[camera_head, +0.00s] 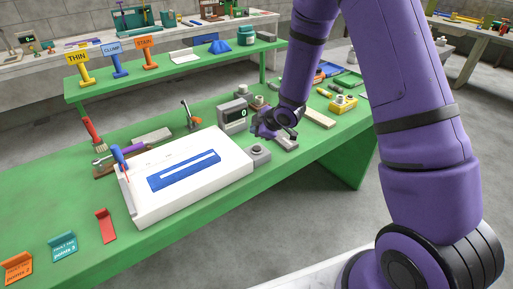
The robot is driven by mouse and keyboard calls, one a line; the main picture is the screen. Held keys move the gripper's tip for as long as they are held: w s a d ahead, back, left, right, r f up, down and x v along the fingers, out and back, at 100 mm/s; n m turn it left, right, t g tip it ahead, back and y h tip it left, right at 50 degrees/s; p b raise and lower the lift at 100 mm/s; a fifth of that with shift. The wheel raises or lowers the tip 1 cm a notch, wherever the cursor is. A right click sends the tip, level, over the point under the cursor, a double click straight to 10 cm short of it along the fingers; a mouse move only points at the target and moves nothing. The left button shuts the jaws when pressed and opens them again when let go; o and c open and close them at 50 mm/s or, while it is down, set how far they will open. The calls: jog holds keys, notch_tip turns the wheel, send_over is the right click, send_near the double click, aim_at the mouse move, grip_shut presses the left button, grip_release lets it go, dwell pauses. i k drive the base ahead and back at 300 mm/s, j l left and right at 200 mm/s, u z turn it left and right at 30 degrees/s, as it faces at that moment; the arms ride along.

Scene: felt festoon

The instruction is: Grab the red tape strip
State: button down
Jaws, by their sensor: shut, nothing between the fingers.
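A flat red strip with a bent-up end (106,227) lies on the green bench (60,195) at the front left, between the teal tag card and the white board. It looks like the red tape strip. My gripper (290,134) is far to its right, over the bench past the white board, near a grey display box. It is shut and holds nothing. The fingers are small and partly hidden by my purple wrist.
A white board (205,199) with a blue slotted piece (184,170) fills the middle. A teal card (63,246) and an orange card (17,268) stand left of the strip.

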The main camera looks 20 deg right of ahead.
aim_at(108, 234)
jog(key=u, duration=1.25)
